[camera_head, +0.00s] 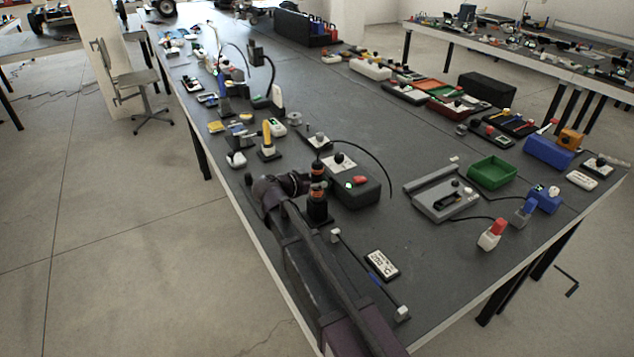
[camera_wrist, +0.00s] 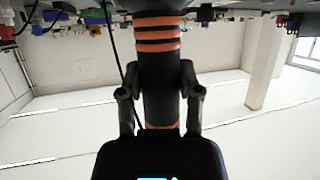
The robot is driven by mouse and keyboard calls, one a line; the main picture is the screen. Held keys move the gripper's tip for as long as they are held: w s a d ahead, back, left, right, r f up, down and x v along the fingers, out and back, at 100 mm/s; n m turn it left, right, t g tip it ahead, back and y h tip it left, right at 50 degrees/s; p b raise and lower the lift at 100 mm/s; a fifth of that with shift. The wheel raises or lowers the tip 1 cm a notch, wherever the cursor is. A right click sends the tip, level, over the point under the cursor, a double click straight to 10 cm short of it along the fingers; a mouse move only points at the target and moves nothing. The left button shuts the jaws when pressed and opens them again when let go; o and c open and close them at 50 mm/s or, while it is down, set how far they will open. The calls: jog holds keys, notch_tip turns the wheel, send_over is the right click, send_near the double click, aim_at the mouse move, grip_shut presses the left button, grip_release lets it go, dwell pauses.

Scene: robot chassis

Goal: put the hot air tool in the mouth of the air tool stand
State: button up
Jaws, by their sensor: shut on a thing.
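The hot air tool (camera_head: 317,169), black with orange bands, stands roughly upright in my gripper (camera_head: 309,182). In the wrist view, which is upside down, my gripper (camera_wrist: 160,94) has a finger on each side of the tool's black body (camera_wrist: 160,75), with several orange bands beyond the fingers. A wider black piece (camera_head: 318,210) sits directly below the bands in the head view. It looks like the air tool stand, but I cannot tell whether the tool is inside its mouth or just over it. My arm hides part of the area.
A dark box with a white dial panel and red button (camera_head: 358,187) is just right of the tool, with a black cable curving beyond. A rod with end blocks (camera_head: 370,272) and a label plate (camera_head: 381,265) lie in front. A yellow-topped tool (camera_head: 267,138) stands behind left.

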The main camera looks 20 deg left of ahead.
aim_at(317, 162)
jog(key=shift+f+b, duration=0.35)
jog(key=shift+f, duration=0.05)
jog(key=o, duration=1.1)
jog(key=shift+o, duration=0.2)
jog(key=shift+r, duration=0.25)
notch_tip(317, 162, up, 12)
jog(key=p, duration=1.3)
jog(key=shift+r, duration=0.25)
notch_tip(317, 162, up, 10)
jog(key=p, duration=1)
dwell(0.5)
